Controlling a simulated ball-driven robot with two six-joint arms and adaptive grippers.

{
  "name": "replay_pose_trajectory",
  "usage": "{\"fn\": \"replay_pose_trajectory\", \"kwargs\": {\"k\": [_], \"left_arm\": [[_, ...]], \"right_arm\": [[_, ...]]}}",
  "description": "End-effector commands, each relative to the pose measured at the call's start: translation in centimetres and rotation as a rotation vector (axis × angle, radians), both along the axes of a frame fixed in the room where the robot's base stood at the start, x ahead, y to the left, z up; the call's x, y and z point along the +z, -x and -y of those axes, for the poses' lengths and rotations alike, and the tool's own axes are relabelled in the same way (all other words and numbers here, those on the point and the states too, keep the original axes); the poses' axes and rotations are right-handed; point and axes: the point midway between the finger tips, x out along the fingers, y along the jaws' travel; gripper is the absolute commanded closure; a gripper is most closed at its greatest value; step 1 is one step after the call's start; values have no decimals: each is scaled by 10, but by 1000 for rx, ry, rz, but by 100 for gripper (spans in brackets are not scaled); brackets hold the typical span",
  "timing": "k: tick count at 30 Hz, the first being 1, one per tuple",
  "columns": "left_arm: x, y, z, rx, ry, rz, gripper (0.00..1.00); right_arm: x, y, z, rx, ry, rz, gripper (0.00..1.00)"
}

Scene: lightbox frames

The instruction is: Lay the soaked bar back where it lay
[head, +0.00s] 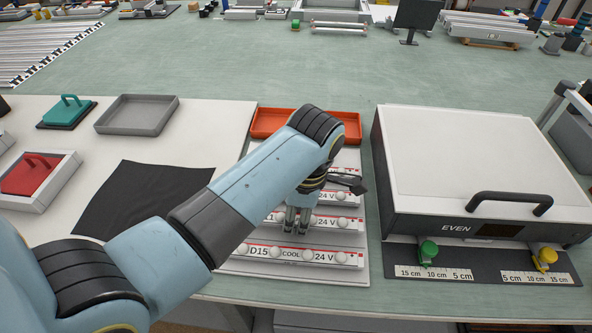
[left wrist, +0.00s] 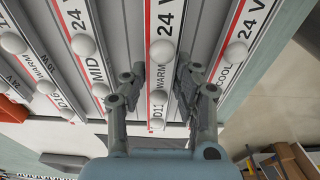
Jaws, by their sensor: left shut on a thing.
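My left gripper (head: 298,218) reaches down over the grey rack of light bars (head: 240,266). It is shut on a white bar with a red stripe and round domes, which also shows in the left wrist view (left wrist: 162,80) marked D11, WARM, 24 V. The fingers (left wrist: 160,80) sit on both sides of this bar. The bar lines up with its row, between the COOL bar (left wrist: 222,78) and the MID bar (left wrist: 78,22); I cannot tell whether it touches the rack. The D15 COOL bar (head: 290,255) lies at the front. My forearm hides part of the rack. My right gripper is not in view.
A closed lightbox marked EVEN (head: 475,150) stands close on the right, with green (head: 428,250) and yellow (head: 545,258) knobs in front. An orange tray (head: 262,122) is behind the rack. A black cloth (head: 150,190) and grey tray (head: 137,115) are left.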

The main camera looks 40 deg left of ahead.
Motion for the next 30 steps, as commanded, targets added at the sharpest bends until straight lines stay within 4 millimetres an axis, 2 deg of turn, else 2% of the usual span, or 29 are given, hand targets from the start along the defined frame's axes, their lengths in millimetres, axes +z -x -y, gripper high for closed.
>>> {"fn": "replay_pose_trajectory", "kwargs": {"k": [3,12,13,18,26,30], "left_arm": [[-7,-1,0,1,0,1,100],[-9,0,0,0,0,1,100],[-9,0,0,0,0,1,70],[-9,0,0,0,0,1,49],[-8,0,0,0,0,1,49],[4,-2,1,0,1,3,49]], "right_arm": [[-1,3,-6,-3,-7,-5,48],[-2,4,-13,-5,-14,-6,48],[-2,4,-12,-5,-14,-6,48],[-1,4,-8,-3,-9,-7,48],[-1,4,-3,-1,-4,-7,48],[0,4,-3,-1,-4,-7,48]]}}
